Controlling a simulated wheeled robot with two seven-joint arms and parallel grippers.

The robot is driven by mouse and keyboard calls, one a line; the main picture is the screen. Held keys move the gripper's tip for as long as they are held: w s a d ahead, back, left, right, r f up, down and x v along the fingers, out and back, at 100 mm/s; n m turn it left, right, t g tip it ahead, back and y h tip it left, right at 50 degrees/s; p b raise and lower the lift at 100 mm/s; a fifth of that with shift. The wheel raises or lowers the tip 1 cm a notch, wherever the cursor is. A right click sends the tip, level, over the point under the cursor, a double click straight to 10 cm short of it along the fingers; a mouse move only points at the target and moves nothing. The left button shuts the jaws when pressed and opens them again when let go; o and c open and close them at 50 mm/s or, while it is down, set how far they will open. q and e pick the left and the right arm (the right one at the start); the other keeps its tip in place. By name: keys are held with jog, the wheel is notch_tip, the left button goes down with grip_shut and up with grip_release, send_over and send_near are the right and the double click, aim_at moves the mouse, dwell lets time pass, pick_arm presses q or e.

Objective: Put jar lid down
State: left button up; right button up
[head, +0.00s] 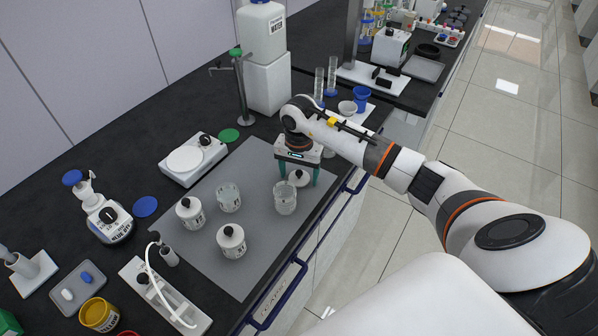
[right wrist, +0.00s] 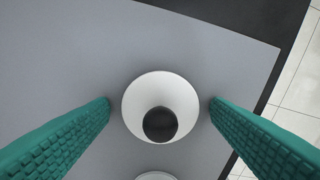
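A white jar lid with a black knob (head: 299,177) is on the grey mat (head: 215,262), just behind an open glass jar (head: 285,200). My right gripper (head: 299,178) is over the lid with its teal fingers spread on either side. In the right wrist view the lid (right wrist: 136,108) lies between the fingertips (right wrist: 160,104), with a visible gap on each side. Another open glass jar (head: 228,198) and two lidded jars (head: 190,214) (head: 232,243) stand on the mat. My left gripper is not in view.
A white balance-like device (head: 193,160) stands behind the mat. A tube rack (head: 165,298) stands at the front left. A stand (head: 242,95) and a white canister (head: 264,35) are at the back. The mat's middle is partly free.

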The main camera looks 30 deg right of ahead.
aim_at(299, 172)
jog(key=shift+r+p, duration=0.3)
jog(key=shift+w+r+b, duration=0.1)
jog(key=shift+r+b, duration=0.25)
jog(key=shift+r, duration=0.05)
notch_tip(299, 172, up, 11)
jog(key=b, duration=0.2)
jog(key=shift+s+f, duration=0.1)
jog(key=shift+s, duration=0.1)
